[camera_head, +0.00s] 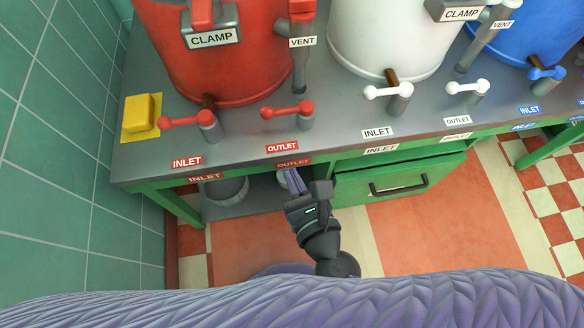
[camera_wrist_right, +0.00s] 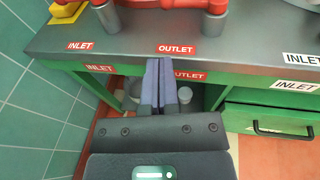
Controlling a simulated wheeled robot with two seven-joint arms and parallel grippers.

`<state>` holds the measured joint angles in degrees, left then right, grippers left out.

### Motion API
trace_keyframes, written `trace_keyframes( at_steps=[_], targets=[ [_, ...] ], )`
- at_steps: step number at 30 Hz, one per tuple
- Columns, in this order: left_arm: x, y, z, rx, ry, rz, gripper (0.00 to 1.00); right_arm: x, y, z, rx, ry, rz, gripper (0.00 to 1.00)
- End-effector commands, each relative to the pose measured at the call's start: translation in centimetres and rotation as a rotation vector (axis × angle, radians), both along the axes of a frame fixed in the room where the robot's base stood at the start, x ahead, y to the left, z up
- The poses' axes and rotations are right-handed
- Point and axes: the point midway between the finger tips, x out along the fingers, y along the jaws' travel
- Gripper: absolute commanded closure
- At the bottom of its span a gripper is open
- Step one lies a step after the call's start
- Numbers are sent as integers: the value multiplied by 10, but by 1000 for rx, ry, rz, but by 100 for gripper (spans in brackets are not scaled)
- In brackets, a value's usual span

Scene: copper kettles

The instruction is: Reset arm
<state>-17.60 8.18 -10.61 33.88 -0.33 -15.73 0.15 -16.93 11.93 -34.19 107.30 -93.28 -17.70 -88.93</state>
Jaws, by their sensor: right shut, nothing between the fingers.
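My right gripper (camera_head: 293,180) is in front of the green bench, below the red OUTLET label (camera_head: 282,147). In the right wrist view its two fingers (camera_wrist_right: 159,85) are pressed together with nothing between them. They point toward the front edge of the bench top, close to the red OUTLET label (camera_wrist_right: 177,49) there. I cannot tell how far the fingertips are from the edge. My left gripper is in neither view.
On the grey bench top (camera_head: 330,130) stand a red kettle (camera_head: 235,70), a white kettle (camera_head: 385,35) and a blue kettle (camera_head: 530,30). Red valve handles (camera_head: 287,111) and a yellow block (camera_head: 142,112) are near the edge. A green drawer (camera_head: 395,180) is right; a tiled wall (camera_head: 60,130) left.

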Motion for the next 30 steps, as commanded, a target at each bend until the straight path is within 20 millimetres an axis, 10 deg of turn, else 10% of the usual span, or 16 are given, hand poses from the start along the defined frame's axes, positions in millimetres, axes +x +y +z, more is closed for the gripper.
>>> trace_keyframes(
  at_steps=[10, 14, 20, 24, 28, 29, 30],
  targets=[
    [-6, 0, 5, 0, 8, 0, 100, -1, -3, -6, 33, 44, -15, 100],
    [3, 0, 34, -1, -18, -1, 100, -25, -40, -66, 360, 432, -244, 100],
    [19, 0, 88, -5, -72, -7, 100, -167, -146, -164, 1243, 962, -1362, 100],
    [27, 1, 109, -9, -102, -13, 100, -267, -185, -173, 1674, 774, -2117, 100],
    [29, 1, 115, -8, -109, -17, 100, -313, -196, -171, 1845, 527, -2461, 100],
    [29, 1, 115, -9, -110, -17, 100, -318, -197, -171, -1850, -492, 2479, 100],
    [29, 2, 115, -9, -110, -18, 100, -322, -197, -172, -1835, -462, 2468, 100]
  ],
)
